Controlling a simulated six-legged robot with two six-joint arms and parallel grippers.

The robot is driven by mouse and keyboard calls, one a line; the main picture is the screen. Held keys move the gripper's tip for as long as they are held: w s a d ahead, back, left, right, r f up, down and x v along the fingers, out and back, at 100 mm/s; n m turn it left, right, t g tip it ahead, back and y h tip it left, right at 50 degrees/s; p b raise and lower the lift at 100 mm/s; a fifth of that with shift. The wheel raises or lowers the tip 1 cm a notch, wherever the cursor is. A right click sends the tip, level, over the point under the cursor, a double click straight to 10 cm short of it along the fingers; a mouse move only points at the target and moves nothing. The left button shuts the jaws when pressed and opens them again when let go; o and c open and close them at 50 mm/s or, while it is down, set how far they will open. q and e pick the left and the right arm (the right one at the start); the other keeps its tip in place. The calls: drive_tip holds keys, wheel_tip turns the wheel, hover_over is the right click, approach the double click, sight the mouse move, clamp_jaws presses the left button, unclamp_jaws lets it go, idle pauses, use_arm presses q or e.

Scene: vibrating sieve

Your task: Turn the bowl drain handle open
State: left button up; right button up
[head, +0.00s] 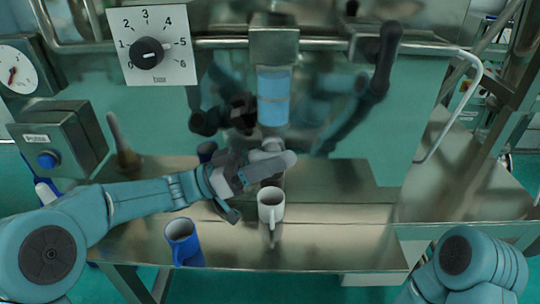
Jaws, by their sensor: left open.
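A dark lever handle (384,58) stands up from a steel block on the pipe at upper right; I take it to be the bowl drain handle, but cannot be sure. My left gripper (254,190) is open in the middle of the view, above the steel bench. It is well to the left of and below that lever, apart from it. A white mug (270,207) stands on the bench just right of the gripper; I cannot tell if they touch. My right gripper is not in view; only my right arm's upper part shows at lower right.
A blue mug (182,241) stands near the front edge of the bench (330,255). A blue cylinder (273,95) hangs at centre. A dial plate (152,46), a gauge (15,70) and a blue-button box (58,143) are at left. The bench's right part is clear.

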use_arm(q)
drive_tip(key=shift+s, duration=0.1)
drive_tip(key=c, duration=0.5)
clamp_jaws()
